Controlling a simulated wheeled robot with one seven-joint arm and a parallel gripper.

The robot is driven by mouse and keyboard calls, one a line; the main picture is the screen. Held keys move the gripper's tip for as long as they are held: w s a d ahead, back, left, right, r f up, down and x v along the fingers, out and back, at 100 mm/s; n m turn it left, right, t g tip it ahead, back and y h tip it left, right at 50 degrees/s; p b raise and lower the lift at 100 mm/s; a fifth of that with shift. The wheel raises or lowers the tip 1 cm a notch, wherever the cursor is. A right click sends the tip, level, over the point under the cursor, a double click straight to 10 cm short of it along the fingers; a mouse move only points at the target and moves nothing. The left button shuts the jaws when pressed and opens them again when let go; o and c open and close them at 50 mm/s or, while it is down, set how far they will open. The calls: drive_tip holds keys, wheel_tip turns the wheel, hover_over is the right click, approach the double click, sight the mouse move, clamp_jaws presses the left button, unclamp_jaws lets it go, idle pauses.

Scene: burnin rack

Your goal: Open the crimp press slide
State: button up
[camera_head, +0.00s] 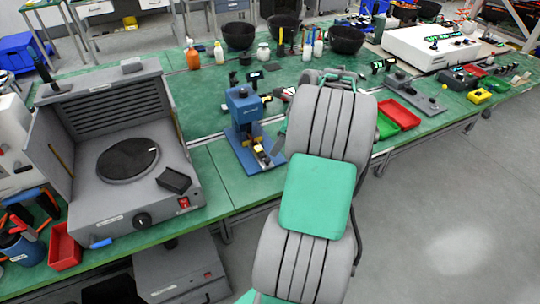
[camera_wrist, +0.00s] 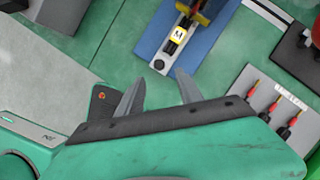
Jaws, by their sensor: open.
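The blue crimp press (camera_head: 243,108) stands on the green bench, left of my arm in the head view. Its slide (camera_head: 262,154), with yellow and dark parts, lies at the front of the blue base. In the wrist view the slide (camera_wrist: 169,47) is a grey strip with a rounded end and a yellow block marked with a letter, on the blue base plate (camera_wrist: 207,45). My gripper (camera_wrist: 161,79) is open and empty, its two fingers apart just below the slide's near end. In the head view my arm hides the gripper. Contact cannot be told.
A grey box with a round dark plate (camera_head: 146,215) stands left of the press. A plate with red-tipped probes (camera_wrist: 274,115) lies right of my gripper. Red (camera_head: 399,113) and green trays lie right of my arm. Some bare green bench lies left of the press.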

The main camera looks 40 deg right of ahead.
sight(268, 160)
drive_tip(key=x, duration=0.7)
drive_tip(key=shift+a, duration=0.1)
clamp_jaws()
idle(1.1)
